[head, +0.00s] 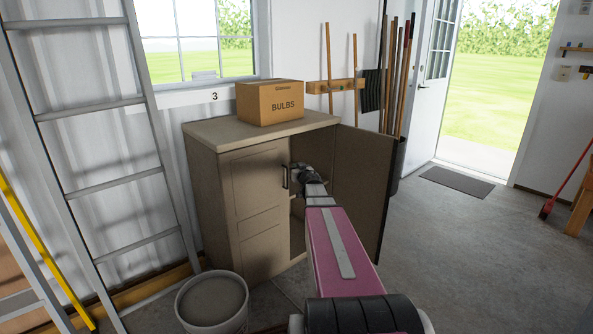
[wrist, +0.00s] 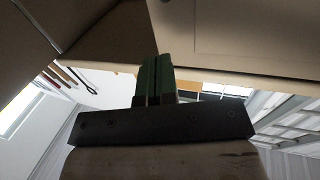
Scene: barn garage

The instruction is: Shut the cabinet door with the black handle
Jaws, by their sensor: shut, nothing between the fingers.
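The beige cabinet (head: 225,150) stands against the wall under the window. Its left door (head: 258,195) looks shut and bears a black handle (head: 285,178) near its right edge. Its right door (head: 360,180) stands wide open, swung out to the right; its outer face and any handle there are hidden. My gripper (wrist: 157,80) is shut and empty in the wrist view, with beige panels close by. In the head view my wrist is at the cabinet's opening, beside the black handle; the fingertips are hidden, and I cannot tell if they touch anything.
A cardboard box marked BULBS (head: 270,103) sits on the cabinet top. A bucket (head: 212,302) stands on the floor in front at the left. A ladder (head: 100,150) leans at the left. Long-handled tools (head: 398,90) stand behind the open door.

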